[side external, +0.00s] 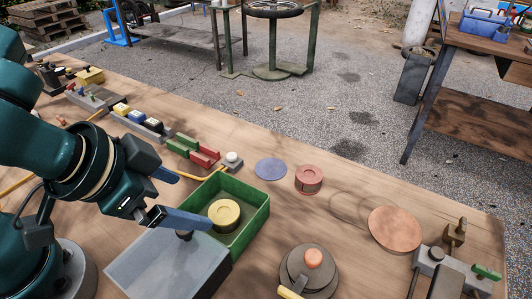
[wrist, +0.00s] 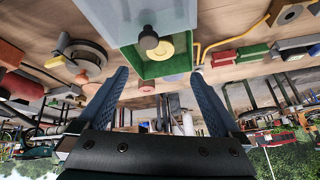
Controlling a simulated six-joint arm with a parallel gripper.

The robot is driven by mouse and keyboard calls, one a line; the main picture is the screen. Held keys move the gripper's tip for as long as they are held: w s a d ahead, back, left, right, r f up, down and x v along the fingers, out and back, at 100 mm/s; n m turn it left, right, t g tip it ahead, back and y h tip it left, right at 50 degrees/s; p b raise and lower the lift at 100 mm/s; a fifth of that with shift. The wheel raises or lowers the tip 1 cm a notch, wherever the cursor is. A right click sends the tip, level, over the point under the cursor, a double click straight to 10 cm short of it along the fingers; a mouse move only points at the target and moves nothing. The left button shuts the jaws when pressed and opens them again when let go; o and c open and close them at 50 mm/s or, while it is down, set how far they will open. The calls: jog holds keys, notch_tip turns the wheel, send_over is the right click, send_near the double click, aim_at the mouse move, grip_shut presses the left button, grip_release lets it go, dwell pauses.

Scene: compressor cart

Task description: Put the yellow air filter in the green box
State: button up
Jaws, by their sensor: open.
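The yellow air filter (side external: 224,214) is a round, thick disc with a recessed top. It sits inside the green box (side external: 257,217), apparently flat on its floor. In the wrist view, the filter (wrist: 180,43) shows in the green box (wrist: 157,69), partly behind a dark knob. My gripper (side external: 184,197) is open and empty at the left side of the box. One finger reaches toward the box's near left edge. In the wrist view, my gripper (wrist: 159,73) has its blue fingers spread wide with nothing between them.
A grey slab with a dark knob (side external: 184,235) adjoins the green box at the near left. A red round part (side external: 308,179), a blue disc (side external: 270,169) and a copper disc (side external: 395,229) lie to the right. A dark round part with an orange top (side external: 309,269) stands in front.

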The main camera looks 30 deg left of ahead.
jog(key=shift+s+r, duration=0.15)
jog(key=shift+r, duration=0.05)
jog(key=shift+a+r, duration=0.15)
jog(key=shift+a, duration=0.05)
jog(key=s+a+r+n, duration=0.1)
jog(key=a+n, duration=0.1)
jog(key=a, duration=0.3)
jog(key=s+a+r+n+g, duration=0.1)
jog(key=s+a+r+n, duration=0.1)
jog(key=a, duration=0.3)
jog(key=shift+r+y, duration=0.2)
jog(key=shift+y, duration=0.1)
jog(key=shift+c, duration=0.3)
